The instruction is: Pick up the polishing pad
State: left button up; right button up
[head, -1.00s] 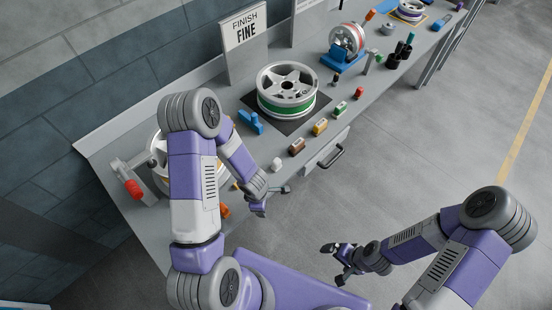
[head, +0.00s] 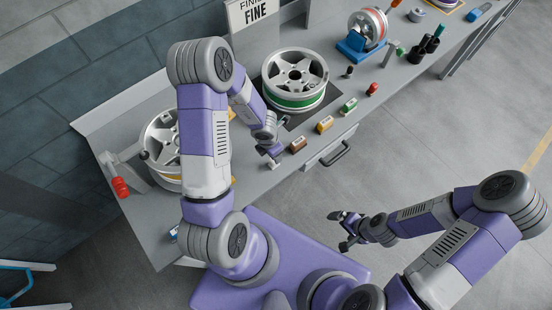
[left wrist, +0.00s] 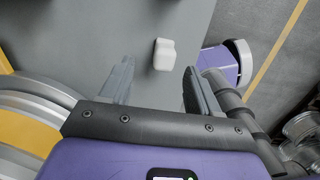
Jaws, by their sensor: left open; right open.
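A small white rounded piece (left wrist: 164,54) lies on the grey bench in the left wrist view. I take it for the polishing pad but cannot be sure. It is beyond the fingertips and roughly in line with the gap between them, touching neither. My left gripper (left wrist: 160,85) is open and empty over the bench; in the head view it (head: 274,152) hides most of that spot, beside the brown block (head: 298,145). My right gripper (head: 345,230) is open and empty over the floor, clear of the bench.
A wheel with a green band (head: 295,80) stands on a dark mat behind the left gripper. Yellow (head: 325,124), green (head: 348,107) and red (head: 372,89) pieces line the front edge. Another wheel (head: 160,140) stands left. A drawer handle (head: 336,154) juts out in front.

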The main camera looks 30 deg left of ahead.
pick_arm(q)
jog(key=f+b, duration=0.2)
jog(key=f, duration=0.1)
jog(key=f+b, duration=0.2)
jog(key=shift+d+f, duration=0.2)
jog(key=shift+d, duration=0.2)
jog(key=shift+f, duration=0.3)
jog(key=shift+c, duration=0.3)
jog(key=c, duration=1)
